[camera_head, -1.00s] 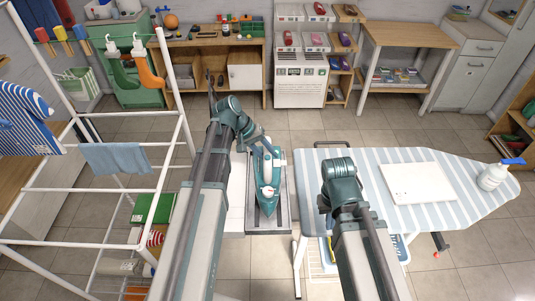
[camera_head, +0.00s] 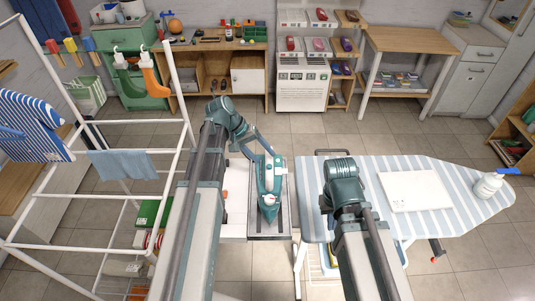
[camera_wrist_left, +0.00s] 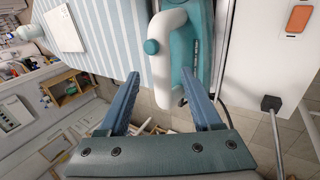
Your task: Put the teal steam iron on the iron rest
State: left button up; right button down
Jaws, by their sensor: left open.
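The teal steam iron (camera_head: 269,184) with its white part rests on the dark grey iron rest (camera_head: 268,226) in the head view, beside the ironing board. In the left wrist view the iron (camera_wrist_left: 203,45) is at the top centre, its white handle (camera_wrist_left: 163,50) towards the camera. My left gripper (camera_wrist_left: 163,95) is open, its two blue fingers apart and pointing at the iron's handle area. I cannot tell whether the fingers touch it. In the head view the left gripper (camera_head: 265,152) is at the iron's far end. My right gripper is hidden behind its arm.
The striped ironing board (camera_head: 390,225) stands to the right, with a white panel (camera_head: 415,190) and a spray bottle (camera_head: 488,185) on it. A white drying rack (camera_head: 180,150) stands to the left. Floor is clear behind.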

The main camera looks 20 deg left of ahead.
pick_arm(q)
jog(key=p+v, duration=0.4)
jog(key=v, duration=0.3)
jog(key=shift+p, duration=0.35)
jog(key=shift+d+f, duration=0.1)
jog(key=s+d+f+m+g+y, duration=0.2)
jog(key=s+d+m+y, duration=0.5)
jog(key=s+d, duration=0.9)
jog(key=shift+s+d+f, duration=0.35)
jog(key=shift+d+f, duration=0.15)
jog(key=shift+d, duration=0.25)
notch_tip(320, 180, down, 8)
jog(key=b, duration=0.7)
jog(key=shift+r+b, duration=0.15)
jog(key=shift+b, duration=0.2)
